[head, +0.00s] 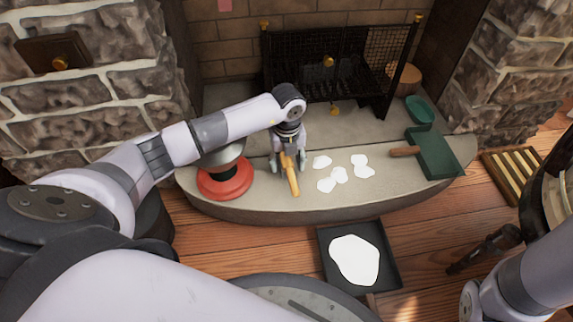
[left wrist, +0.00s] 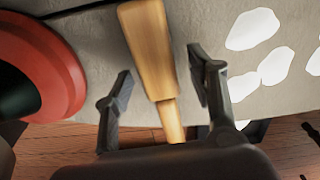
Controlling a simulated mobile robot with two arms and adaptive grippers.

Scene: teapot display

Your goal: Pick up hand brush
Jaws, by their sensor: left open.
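The hand brush (head: 292,181) lies on the grey stone hearth, with its tan wooden body pointing towards the front edge. In the left wrist view the brush (left wrist: 148,45) shows a wide block above and a thinner handle below. Any bristles are hidden. My left gripper (head: 288,163) is open and points down over the brush. In the left wrist view its fingers (left wrist: 160,72) stand on either side of the brush, with visible gaps. My right forearm is at the lower right of the head view, but I cannot make out its gripper.
A red round base (head: 225,184) stands close left of the brush. White patches (head: 340,175) lie to its right. A green dustpan (head: 437,153) and green bowl (head: 420,108) are farther right. The black fire grate (head: 330,70) stands behind. A dark tray (head: 388,262) is on the wooden floor.

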